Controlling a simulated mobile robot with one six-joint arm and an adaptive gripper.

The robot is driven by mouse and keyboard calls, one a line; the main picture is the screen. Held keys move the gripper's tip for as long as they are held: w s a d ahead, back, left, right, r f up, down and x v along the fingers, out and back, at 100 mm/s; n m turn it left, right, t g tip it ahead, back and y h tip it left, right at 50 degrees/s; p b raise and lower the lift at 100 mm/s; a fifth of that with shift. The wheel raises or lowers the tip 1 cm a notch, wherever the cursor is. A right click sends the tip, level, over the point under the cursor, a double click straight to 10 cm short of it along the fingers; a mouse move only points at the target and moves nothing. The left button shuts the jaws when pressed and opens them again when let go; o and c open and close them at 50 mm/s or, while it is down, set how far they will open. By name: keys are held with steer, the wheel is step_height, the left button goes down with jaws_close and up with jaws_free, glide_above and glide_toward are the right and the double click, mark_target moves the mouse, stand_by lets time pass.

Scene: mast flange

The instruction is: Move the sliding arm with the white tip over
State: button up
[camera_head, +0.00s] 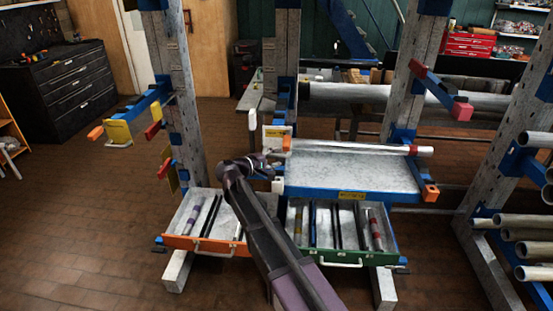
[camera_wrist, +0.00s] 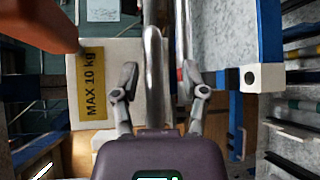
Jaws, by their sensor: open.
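A blue arm with a white tip (camera_head: 277,185) is at the front left corner of the grey shelf. A white tip on a blue bar also shows in the wrist view (camera_wrist: 264,77), right of my gripper. A second white tip (camera_head: 251,118) sits higher, left of the middle post. My gripper (camera_head: 268,162) is open just left of the shelf. In the wrist view its two fingers (camera_wrist: 160,85) stand either side of an upright shiny metal bar (camera_wrist: 153,70), apart from it as far as I can tell. What the bar is fixed to is hidden.
A plate with a yellow MAX 10 kg label (camera_wrist: 90,80) and an orange tip (camera_wrist: 45,25) are close on the left. A metal tube (camera_head: 355,147) lies on the shelf (camera_head: 350,172). Open orange-fronted (camera_head: 205,246) and green-fronted (camera_head: 340,257) drawers sit below.

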mark_target(276, 130)
steer(key=shift+r, duration=0.2)
step_height(276, 130, up, 10)
steer(key=p, duration=1)
steer(key=shift+w, duration=0.15)
steer(key=p+v, duration=0.2)
steer(key=v, duration=1.2)
steer(key=s+d+f+m+g+y+p, duration=0.1)
steer(key=d+f+m+g, duration=0.2)
steer(key=d, duration=0.6)
steer(key=s+d+f+m+g+y, duration=0.1)
steer(key=s+d+f+g+y, duration=0.15)
steer(key=d+f, duration=0.45)
steer(key=s+d+f+m+g+y, duration=0.1)
steer(key=s+d+m+g+y, duration=0.1)
steer(key=s+d, duration=0.3)
steer(key=s+d+f+m+g+y+p, duration=0.1)
steer(key=s+d+f+m+g+y, duration=0.1)
steer(key=d, duration=0.9)
steer(key=shift+s+f+m+g+y, duration=0.35)
steer(key=shift+s+g+y, duration=0.3)
steer(key=shift+s+y, duration=0.9)
steer(key=shift+s, duration=0.25)
steer(key=shift+w, duration=0.1)
